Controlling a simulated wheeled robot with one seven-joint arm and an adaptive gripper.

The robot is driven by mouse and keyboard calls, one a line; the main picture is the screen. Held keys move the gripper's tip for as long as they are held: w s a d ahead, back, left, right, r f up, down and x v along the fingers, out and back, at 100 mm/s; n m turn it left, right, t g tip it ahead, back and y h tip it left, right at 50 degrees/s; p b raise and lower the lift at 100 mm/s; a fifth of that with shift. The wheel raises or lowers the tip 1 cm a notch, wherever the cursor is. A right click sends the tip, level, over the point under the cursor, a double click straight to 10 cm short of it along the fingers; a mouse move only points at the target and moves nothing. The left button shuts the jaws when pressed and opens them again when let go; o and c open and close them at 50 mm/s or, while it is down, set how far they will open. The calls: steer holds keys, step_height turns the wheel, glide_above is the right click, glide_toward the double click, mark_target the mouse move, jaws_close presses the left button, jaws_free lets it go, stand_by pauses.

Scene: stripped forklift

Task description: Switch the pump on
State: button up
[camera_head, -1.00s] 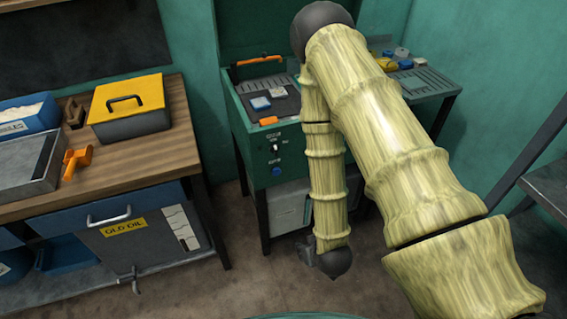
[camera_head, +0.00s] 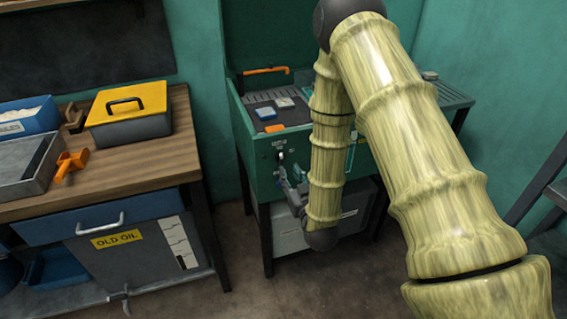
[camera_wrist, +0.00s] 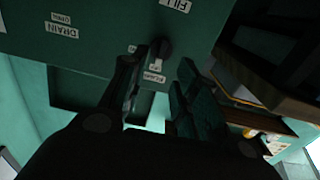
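The green parts washer (camera_head: 262,165) stands against the back wall, with a small control panel on its front. In the head view, my gripper (camera_head: 287,172) is close in front of that panel and hides its lower part. A pale switch (camera_head: 280,155) shows just above the fingertips. In the wrist view, a dark round control (camera_wrist: 161,49) with small white labels beside it lies between or just beyond my fingertips (camera_wrist: 163,62). The fingers are apart. Contact with the control cannot be told. Labels reading DRAIN (camera_wrist: 62,31) and FILL (camera_wrist: 175,5) are on the same panel.
A wooden workbench (camera_head: 150,156) with a yellow-topped toolbox (camera_head: 128,113) and an orange scoop (camera_head: 70,163) stands at the left. A grey tank (camera_head: 290,230) sits under the washer. An orange-handled brush (camera_head: 266,71) and a blue block (camera_head: 266,113) lie on the washer's top.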

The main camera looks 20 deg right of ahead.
mark_target(282, 160)
steer(key=shift+w+a+p, duration=0.1)
steer(key=shift+w+p, duration=0.3)
steer(key=shift+w, duration=3)
jaws_close()
